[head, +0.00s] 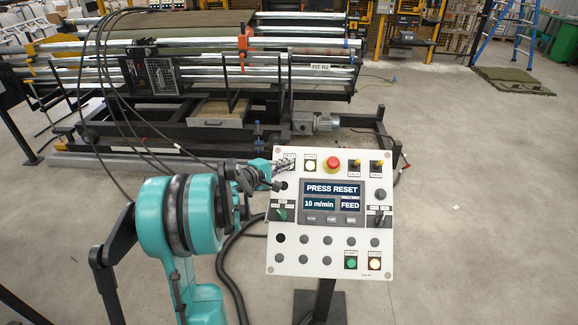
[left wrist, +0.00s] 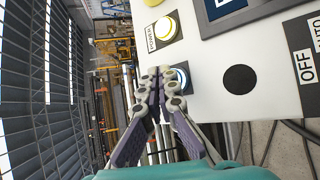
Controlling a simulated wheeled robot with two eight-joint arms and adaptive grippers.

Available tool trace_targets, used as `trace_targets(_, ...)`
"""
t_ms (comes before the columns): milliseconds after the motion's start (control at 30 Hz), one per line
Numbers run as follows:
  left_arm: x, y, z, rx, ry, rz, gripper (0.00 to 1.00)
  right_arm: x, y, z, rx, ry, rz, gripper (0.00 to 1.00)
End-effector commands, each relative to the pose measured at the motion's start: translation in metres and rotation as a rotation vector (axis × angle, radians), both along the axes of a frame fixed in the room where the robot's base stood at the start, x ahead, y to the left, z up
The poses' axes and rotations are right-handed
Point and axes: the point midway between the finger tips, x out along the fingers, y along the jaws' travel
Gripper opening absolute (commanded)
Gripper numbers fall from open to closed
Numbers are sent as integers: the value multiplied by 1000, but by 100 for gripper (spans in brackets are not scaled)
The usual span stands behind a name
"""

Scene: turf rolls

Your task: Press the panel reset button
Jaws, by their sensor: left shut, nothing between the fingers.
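The control panel (head: 328,262) stands on a post in the head view, and its screen (head: 332,202) reads "PRESS RESET", "10 m/min" and "FEED". My left gripper (head: 286,167) is at the panel's upper left corner, shut and empty, and covers the button there. In the left wrist view, the closed fingertips (left wrist: 160,78) are right at a blue-lit round button (left wrist: 183,76), which they partly hide. I cannot tell whether they touch it. Its label is mostly hidden. My right gripper is not in view.
Beside the blue-lit button are a lit POWER button (left wrist: 165,28) and a black round button (left wrist: 240,79). A red emergency knob (head: 332,163) is on the panel's top row. Behind stands a roller machine (head: 215,95).

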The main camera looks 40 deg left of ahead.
Motion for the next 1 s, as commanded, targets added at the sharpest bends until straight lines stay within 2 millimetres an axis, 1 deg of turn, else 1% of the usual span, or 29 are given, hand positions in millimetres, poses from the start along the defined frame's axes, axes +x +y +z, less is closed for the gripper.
trace_targets(1000, 5, 3, -7, 0, 0, 0, 0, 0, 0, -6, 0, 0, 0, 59)
